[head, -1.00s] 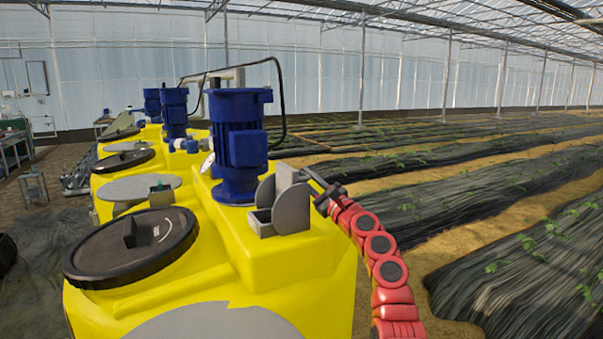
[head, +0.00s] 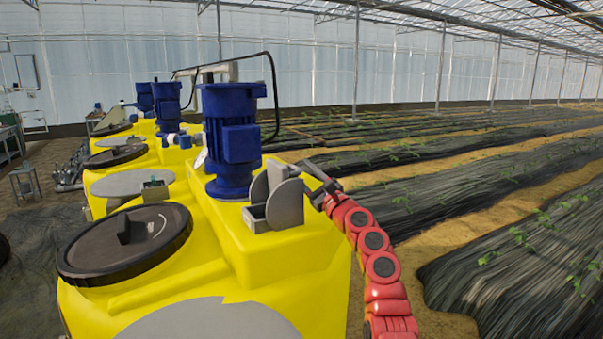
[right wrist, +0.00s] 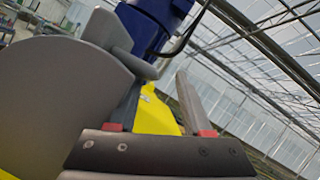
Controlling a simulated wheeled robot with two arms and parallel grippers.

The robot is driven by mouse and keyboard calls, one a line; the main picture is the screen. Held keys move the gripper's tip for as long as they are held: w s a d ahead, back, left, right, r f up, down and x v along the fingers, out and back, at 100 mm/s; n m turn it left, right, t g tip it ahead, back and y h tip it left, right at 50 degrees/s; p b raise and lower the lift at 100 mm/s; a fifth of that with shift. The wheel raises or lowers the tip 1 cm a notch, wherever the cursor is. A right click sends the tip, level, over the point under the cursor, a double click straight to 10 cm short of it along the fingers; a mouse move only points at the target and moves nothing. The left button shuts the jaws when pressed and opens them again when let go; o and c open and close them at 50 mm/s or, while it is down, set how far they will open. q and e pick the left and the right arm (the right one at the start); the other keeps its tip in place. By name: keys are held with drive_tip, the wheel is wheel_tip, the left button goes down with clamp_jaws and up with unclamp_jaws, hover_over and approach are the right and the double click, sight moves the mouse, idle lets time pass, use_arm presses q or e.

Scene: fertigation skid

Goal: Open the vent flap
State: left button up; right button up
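The vent is a small grey box (head: 256,216) on top of the near yellow tank, just right of the blue motor. An upright grey rounded plate (head: 286,206) stands at its right side, with another grey panel behind it. I cannot tell for sure which is the flap. My right gripper (head: 322,178) is beside the plate on its right, fingers raised. In the right wrist view the rounded plate (right wrist: 50,105) fills the left, and the right gripper's fingers (right wrist: 160,95) are apart with nothing clearly between them. My left gripper is out of view.
The blue motor (head: 232,140) stands close behind the vent. A black round lid (head: 125,243) lies on the tank at the left. More yellow tanks and blue motors line up behind. Planted rows under black film (head: 520,255) lie to the right.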

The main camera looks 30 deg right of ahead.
drive_tip(key=shift+f, duration=0.1)
drive_tip(key=b+v, duration=0.4)
drive_tip(key=v, duration=1.3)
drive_tip(key=shift+s, duration=0.2)
drive_tip(key=shift+d, duration=0.15)
